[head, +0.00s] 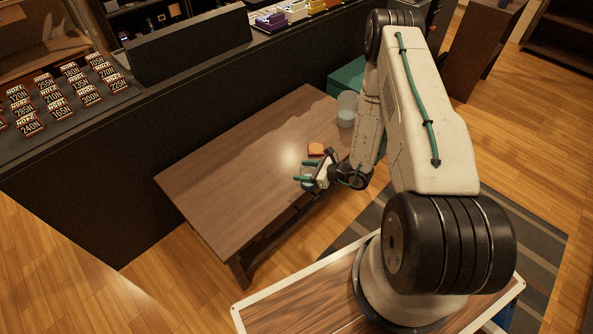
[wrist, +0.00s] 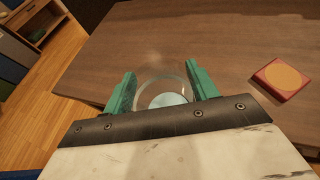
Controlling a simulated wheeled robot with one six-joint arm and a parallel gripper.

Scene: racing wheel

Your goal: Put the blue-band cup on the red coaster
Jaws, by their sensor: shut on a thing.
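My gripper (head: 303,173) is over the near right part of the table, its green fingers shut on a clear cup (head: 307,172). In the wrist view the cup (wrist: 162,88) stands between the fingers (wrist: 160,78), with a pale blue area low on it. The band itself is not clear, and the gripper body hides its lower part. The red coaster (head: 316,149) lies flat and empty on the table, beyond the gripper. In the wrist view the coaster (wrist: 283,76) is to the right of the cup, apart from it, with an orange round top.
A tall clear container (head: 347,109) stands at the table's far right end, behind the coaster. The brown table (head: 235,160) is otherwise bare on its left. A dark counter (head: 110,110) with several small signs runs behind it.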

